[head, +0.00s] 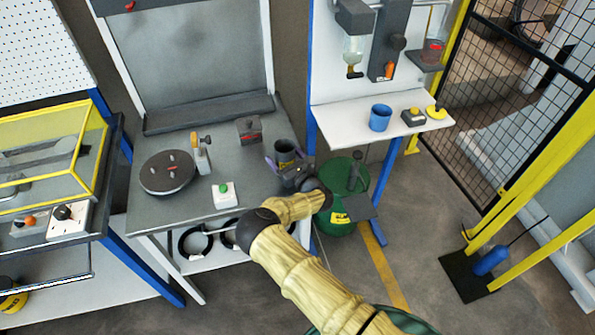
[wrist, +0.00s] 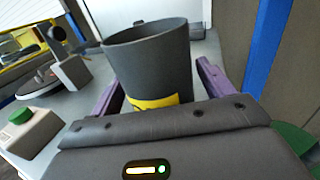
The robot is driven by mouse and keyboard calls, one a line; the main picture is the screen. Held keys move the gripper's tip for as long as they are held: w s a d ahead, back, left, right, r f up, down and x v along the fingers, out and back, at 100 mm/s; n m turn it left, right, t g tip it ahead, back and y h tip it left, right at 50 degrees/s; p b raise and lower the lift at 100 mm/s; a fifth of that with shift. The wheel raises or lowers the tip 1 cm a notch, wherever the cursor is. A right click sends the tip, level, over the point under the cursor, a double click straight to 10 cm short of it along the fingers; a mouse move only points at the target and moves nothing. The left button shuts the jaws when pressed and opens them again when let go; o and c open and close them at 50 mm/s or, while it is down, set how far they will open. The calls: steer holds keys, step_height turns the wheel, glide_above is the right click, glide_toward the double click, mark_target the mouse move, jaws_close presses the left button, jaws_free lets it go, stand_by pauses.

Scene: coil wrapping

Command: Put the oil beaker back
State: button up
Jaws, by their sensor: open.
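A dark grey beaker with a yellow label (head: 285,150) stands upright near the right end of the grey workbench (head: 232,158); I take it for the oil beaker. My gripper (head: 287,163) is at the beaker, open, with one purple finger on each side of it. In the wrist view the beaker (wrist: 158,62) stands between the spread fingers of my gripper (wrist: 155,80). I cannot tell whether either finger touches it. Its base is hidden behind the gripper body.
A green-button box (head: 224,195), a round dark turntable (head: 167,173) and a dark box with a red top (head: 249,130) are on the bench. A blue cup (head: 380,117) stands on the white shelf (head: 345,112) to the right. A green drum (head: 340,215) stands below.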

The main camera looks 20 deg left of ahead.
steer(key=b+v, duration=0.3)
steer(key=v, duration=0.8)
steer(key=shift+s, duration=0.1)
steer(key=shift+d, duration=0.1)
stand_by(0.4)
steer(key=w+d+r+m+t+h, duration=0.1)
steer(key=w+d+r+m+h, duration=0.15)
steer(key=d+m+h, duration=0.55)
steer(key=w+d+r+m+t+h, duration=0.15)
steer(key=w+d+m+h, duration=0.3)
steer(key=d+m, duration=0.75)
steer(key=s+d+r+m+g+h, duration=0.1)
steer(key=s+d+m+g+h, duration=0.35)
steer(key=m, duration=0.65)
steer(key=s+d+r+m+g+y, duration=0.1)
steer(key=s+r+m, duration=0.3)
steer(key=s, duration=0.4)
steer(key=s+d+r+m+g+y, duration=0.1)
steer(key=s+d+r+m+g, duration=0.2)
steer(key=s+m, duration=0.3)
steer(key=s+d+r+m+g+y, duration=0.1)
steer(key=s+d+r+m+g, duration=0.1)
steer(key=s, duration=0.8)
step_height(320, 180, up, 3)
steer(key=m+g, duration=0.1)
steer(key=m, duration=0.1)
steer(key=shift+r+m, duration=0.2)
steer(key=shift+m, duration=0.2)
